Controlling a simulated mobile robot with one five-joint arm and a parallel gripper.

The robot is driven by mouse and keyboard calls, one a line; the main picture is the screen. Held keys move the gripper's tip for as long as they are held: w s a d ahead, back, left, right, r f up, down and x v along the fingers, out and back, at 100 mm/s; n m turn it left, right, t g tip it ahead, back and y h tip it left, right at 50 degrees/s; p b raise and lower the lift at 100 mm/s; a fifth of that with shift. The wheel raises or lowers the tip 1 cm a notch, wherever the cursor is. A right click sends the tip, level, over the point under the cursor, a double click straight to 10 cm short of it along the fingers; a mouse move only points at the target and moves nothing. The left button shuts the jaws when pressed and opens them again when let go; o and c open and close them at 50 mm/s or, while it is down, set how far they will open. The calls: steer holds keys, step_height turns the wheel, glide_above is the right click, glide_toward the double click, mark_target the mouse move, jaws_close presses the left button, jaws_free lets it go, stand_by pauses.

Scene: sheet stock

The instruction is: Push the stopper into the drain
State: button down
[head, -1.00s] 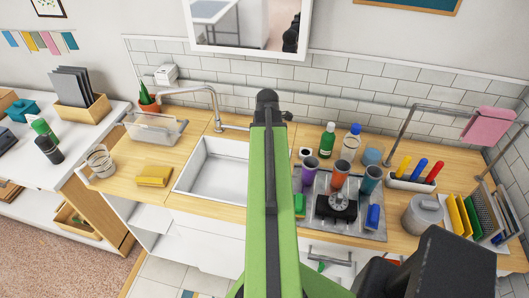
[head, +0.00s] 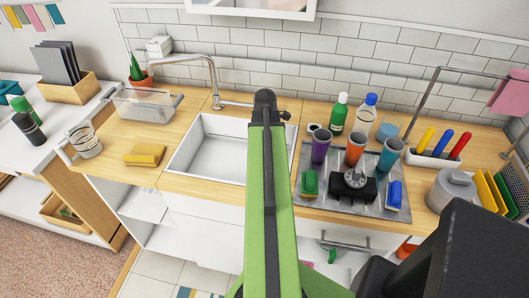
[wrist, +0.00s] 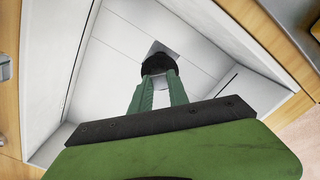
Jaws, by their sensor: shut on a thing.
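In the wrist view my gripper (wrist: 157,84) has its two green fingers shut on a dark round stopper (wrist: 158,64). The stopper is over the inside of the white sink (wrist: 115,65). A grey square patch (wrist: 166,47) shows just beyond the stopper; it may be the drain, but the stopper covers part of it. I cannot tell whether the stopper touches the sink floor. In the head view the sink (head: 208,150) is set in the wooden counter, and my green arm hides the gripper and the stopper.
A curved faucet (head: 213,80) stands at the sink's back edge. A yellow sponge (head: 145,155) and a clear bin (head: 147,104) are to the left. A metal tray (head: 320,199) with several cups is to the right, near my arm.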

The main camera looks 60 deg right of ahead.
steer(key=shift+f, duration=0.15)
steer(key=shift+f+b, duration=2.95)
steer(key=shift+b, duration=0.2)
steer(key=shift+f+b, duration=0.3)
steer(key=shift+f+b, duration=0.35)
steer(key=shift+f+b, duration=0.6)
stand_by(0.5)
steer(key=shift+s+a+f, duration=0.1)
steer(key=shift+s, duration=0.05)
stand_by(0.7)
steer(key=c, duration=0.7)
jaws_free()
steer(key=shift+r+p, duration=3.45)
steer(key=shift+r, duration=0.1)
